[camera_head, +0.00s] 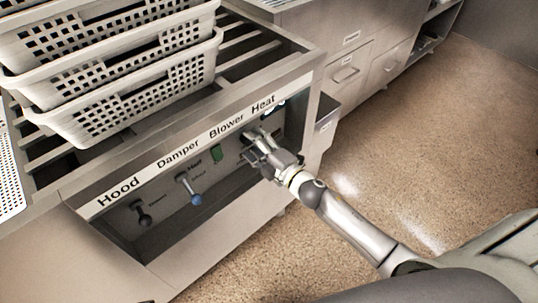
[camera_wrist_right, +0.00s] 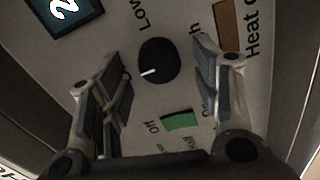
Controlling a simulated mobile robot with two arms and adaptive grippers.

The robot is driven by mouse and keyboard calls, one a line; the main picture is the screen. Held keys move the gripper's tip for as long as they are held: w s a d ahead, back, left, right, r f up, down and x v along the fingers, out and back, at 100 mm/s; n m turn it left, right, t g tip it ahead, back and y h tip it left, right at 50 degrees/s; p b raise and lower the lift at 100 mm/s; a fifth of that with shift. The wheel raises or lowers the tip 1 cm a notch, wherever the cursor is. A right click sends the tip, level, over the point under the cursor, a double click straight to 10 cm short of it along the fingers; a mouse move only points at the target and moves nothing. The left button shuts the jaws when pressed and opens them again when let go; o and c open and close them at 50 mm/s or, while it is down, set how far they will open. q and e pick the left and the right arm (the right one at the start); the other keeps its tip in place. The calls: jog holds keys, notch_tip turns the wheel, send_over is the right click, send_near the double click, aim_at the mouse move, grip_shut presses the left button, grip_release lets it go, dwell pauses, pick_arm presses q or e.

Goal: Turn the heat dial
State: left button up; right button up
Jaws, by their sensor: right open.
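The heat dial (camera_wrist_right: 160,58) is a round black knob with a white pointer line, set on the grey panel under the "Heat" label (camera_head: 263,102). In the right wrist view its pointer faces the lower left, and a "Low" mark is printed near it. My right gripper (camera_head: 258,148) is at the panel's right end and hides the dial in the head view. In the wrist view its two fingers are apart, one on each side of the dial, with gaps visible. I cannot tell how far the fingertips are from the panel. My left gripper is not in view.
A lit display (camera_wrist_right: 75,14), an orange-brown rectangle (camera_wrist_right: 227,25) and a green switch (camera_wrist_right: 180,122) surround the dial. White perforated baskets (camera_head: 130,105) are stacked above.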

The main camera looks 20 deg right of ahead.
jog(key=v, duration=1)
jog(key=shift+s, duration=0.4)
jog(key=shift+d+r, duration=0.1)
